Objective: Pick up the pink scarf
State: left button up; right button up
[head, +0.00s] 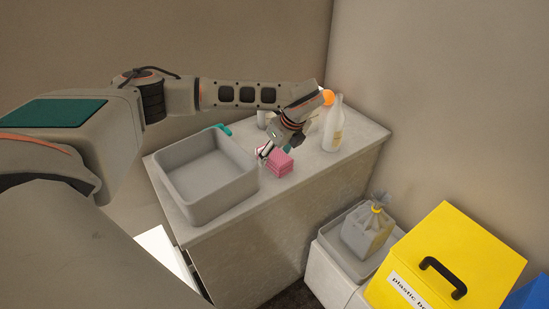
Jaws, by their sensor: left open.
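The pink scarf (279,164) lies folded in a small block on the grey counter (235,217), just right of the grey basin. My left gripper (264,154) reaches down from above, with its fingers at the upper left side of the scarf. The gripper is open. I cannot tell whether a finger touches the scarf. My right gripper is not in view.
The grey basin (186,208) stands left of the scarf, with a teal item (222,129) behind it. A white bottle (334,125) and an orange round thing (328,97) are at the right. A yellow box (450,255) and a tied bag (368,232) are lower right.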

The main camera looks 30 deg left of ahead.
pick_arm(q)
jog(key=shift+x, duration=0.8)
jog(key=c, duration=1.2)
jog(key=shift+r, duration=0.1)
